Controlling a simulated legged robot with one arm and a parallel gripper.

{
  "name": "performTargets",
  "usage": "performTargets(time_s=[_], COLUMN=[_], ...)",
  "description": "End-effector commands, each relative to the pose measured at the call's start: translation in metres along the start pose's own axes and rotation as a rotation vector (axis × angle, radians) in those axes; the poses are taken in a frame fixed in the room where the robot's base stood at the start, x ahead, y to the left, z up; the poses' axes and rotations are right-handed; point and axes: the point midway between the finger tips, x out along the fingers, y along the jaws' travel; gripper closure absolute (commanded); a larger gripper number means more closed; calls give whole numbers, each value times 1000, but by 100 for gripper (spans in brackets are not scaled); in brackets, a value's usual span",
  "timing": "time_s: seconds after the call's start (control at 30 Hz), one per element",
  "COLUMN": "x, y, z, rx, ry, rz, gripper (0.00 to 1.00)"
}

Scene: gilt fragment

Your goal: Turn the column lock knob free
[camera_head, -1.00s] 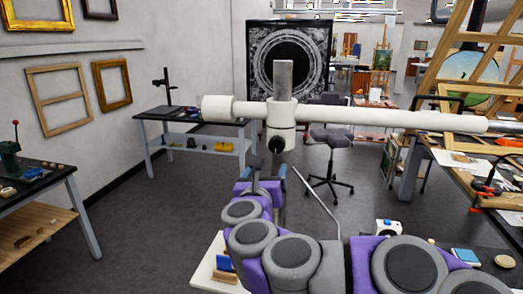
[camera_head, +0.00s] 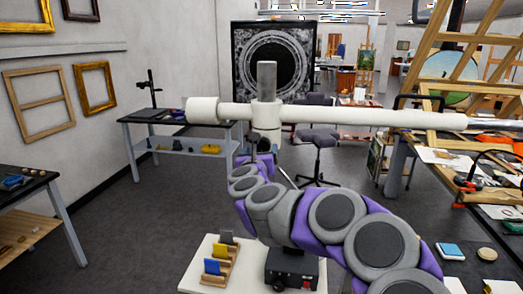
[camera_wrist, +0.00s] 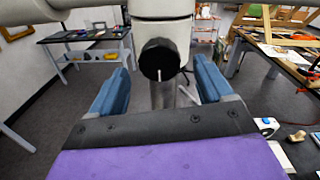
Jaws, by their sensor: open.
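The black round column lock knob (camera_wrist: 159,60) faces me in the wrist view, with a thin pale line on its face. It sits on the front of the white collar (camera_wrist: 162,30), below the white horizontal arm. In the head view the collar (camera_head: 266,116) is around the grey column (camera_head: 267,80), and my arm largely hides the knob. My gripper (camera_wrist: 160,68) is open, with one blue finger on each side of the knob. It also shows just below the collar in the head view (camera_head: 258,154). Gaps show between fingers and knob; I cannot tell their depth.
The long white horizontal arm (camera_head: 370,116) crosses the view above my gripper. A white board (camera_head: 200,275) below holds colored cards and a black box (camera_head: 295,268). A cluttered table (camera_head: 465,190) stands right, a dark bench (camera_head: 160,117) behind left. Open floor lies left.

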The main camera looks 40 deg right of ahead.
Motion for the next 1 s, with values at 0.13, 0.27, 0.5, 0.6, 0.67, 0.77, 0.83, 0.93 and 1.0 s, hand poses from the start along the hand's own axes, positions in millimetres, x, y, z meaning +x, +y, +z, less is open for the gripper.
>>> performTargets(time_s=[0.13, 0.27, 0.5, 0.6, 0.67, 0.77, 0.83, 0.93, 1.0], x=[19, 28, 32, 32, 32, 32, 32, 32, 32], y=[-1, 0, 0, 0, 0, 0, 0, 0, 0], z=[-1, -1, 0, 0, 0, 1, 0, 0, 0], rx=[-1, -2, -1, -1, -1, -1, -1, -1, -1], ry=[1, 0, -1, -1, -1, -1, -1, -1, -1], rz=[-3, -1, 1, 1, 1, 1, 1, 1, 1], gripper=[20, 20, 20, 20, 20, 29, 36, 45, 52])
